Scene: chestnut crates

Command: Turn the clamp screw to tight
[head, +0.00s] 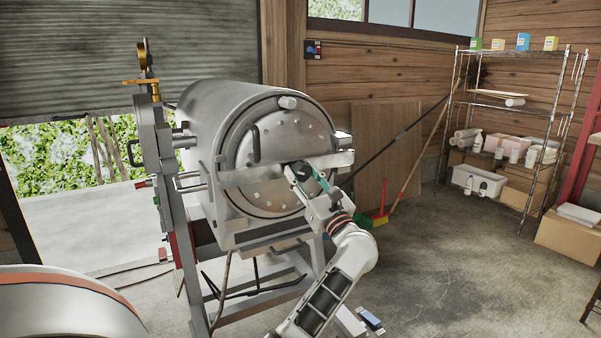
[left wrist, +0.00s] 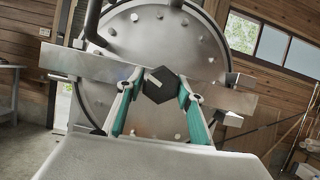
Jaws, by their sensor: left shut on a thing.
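A steel drum (head: 200,110) lies on a stand with its round door (head: 285,135) facing me. A flat metal bar (head: 240,175) crosses the door; it also shows in the left wrist view (left wrist: 230,98). The clamp screw's black knob (left wrist: 160,93) sits at the middle of the bar, with a light mark on its face. My left gripper (head: 307,176) is at the knob, with its two teal-padded fingers (left wrist: 161,84) on either side, shut on it. In the head view the fingers hide much of the knob. My right gripper is in neither view.
A wire shelf (head: 516,110) with bottles and boxes stands at the back right, with a cardboard box (head: 567,240) before it. A broom (head: 400,185) leans near a wooden board (head: 383,135). A blue object (head: 371,319) lies low at the front.

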